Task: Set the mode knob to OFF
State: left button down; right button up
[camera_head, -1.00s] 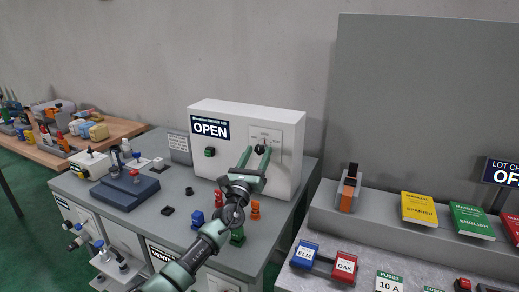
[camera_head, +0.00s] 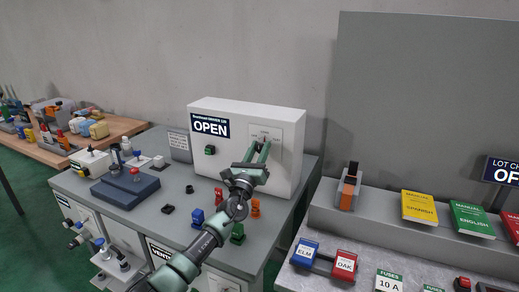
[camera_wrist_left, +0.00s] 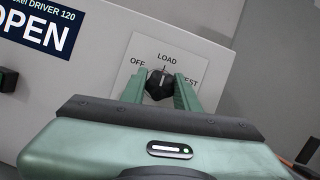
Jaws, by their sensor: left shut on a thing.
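The mode knob (camera_wrist_left: 159,84) is black and sits on a pale plate (camera_wrist_left: 196,60) on the front of the white machine box (camera_head: 230,165). In the left wrist view the plate reads OFF at left, LOAD at top and TEST, partly covered, at right. The knob's pointer mark appears to be up near LOAD. My left gripper (camera_head: 259,151) has its two green fingers on either side of the knob and is shut on it. In the head view the fingers mostly hide the knob. My right gripper is not in view.
An OPEN sign (camera_head: 210,125) and a green button (camera_head: 210,150) are on the same box. A blue block (camera_head: 125,188) lies further left.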

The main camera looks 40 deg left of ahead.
pick_arm(q)
jog(key=n+g+y+p, duration=0.1)
jog(key=n, duration=0.2)
jog(key=n+g+y+p, duration=0.1)
jog(key=n+y, duration=0.1)
jog(key=n, duration=0.2)
jog(key=shift+r+n+p, duration=0.15)
jog(key=shift+n+p, duration=0.15)
jog(key=n+g+p, duration=0.2)
jog(key=n, duration=0.2)
jog(key=shift+y, duration=0.4)
jog(key=shift+n+g+p, duration=0.8)
jog(key=shift+n+p, duration=0.05)
jog(key=shift+n, duration=0.85)
jog(key=c, duration=1.1)
grip_release()
jog(key=shift+o, duration=0.2)
jog(key=b+v, duration=0.1)
jog(key=v, duration=0.7)
